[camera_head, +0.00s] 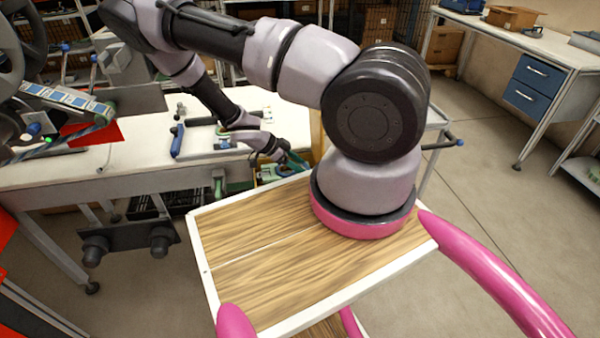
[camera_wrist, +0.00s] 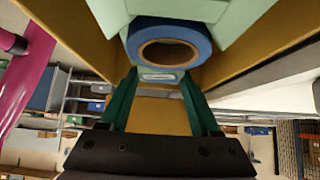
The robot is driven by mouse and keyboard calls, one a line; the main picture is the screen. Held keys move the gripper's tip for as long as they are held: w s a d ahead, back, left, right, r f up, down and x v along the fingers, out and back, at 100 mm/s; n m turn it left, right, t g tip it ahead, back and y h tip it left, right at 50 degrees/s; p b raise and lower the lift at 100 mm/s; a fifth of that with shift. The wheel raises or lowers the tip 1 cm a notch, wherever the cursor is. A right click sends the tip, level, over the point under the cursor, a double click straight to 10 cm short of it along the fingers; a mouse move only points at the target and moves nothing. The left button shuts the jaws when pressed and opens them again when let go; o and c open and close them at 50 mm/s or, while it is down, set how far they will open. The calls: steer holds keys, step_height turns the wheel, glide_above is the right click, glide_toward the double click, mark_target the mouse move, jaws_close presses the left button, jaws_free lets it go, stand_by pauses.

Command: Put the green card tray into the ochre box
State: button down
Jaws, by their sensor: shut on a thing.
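The pale green card tray (camera_wrist: 228,12) fills the top of the wrist view, with a blue tape reel (camera_wrist: 202,38) in it. My gripper (camera_wrist: 160,76) is shut on the tray's near edge, its dark green fingers close to a small label. Ochre walls of the box (camera_wrist: 262,58) show on both sides of the tray, so the tray is between them. Whether it touches the box floor is hidden. In the head view my gripper (camera_head: 290,163) is low beyond the table edge, partly covered by my arm. An ochre strip of the box shows there behind my arm.
A white workbench (camera_head: 50,172) with a blue-handled tool (camera_head: 178,140) and other parts stands at the left. A wood-topped surface with white edges is in front, under my arm's base. Shelving stands behind, and a desk with blue drawers (camera_head: 535,82) is at the right.

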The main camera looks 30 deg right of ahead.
steer(key=shift+f, duration=1.7)
steer(key=shift+s+f, duration=0.1)
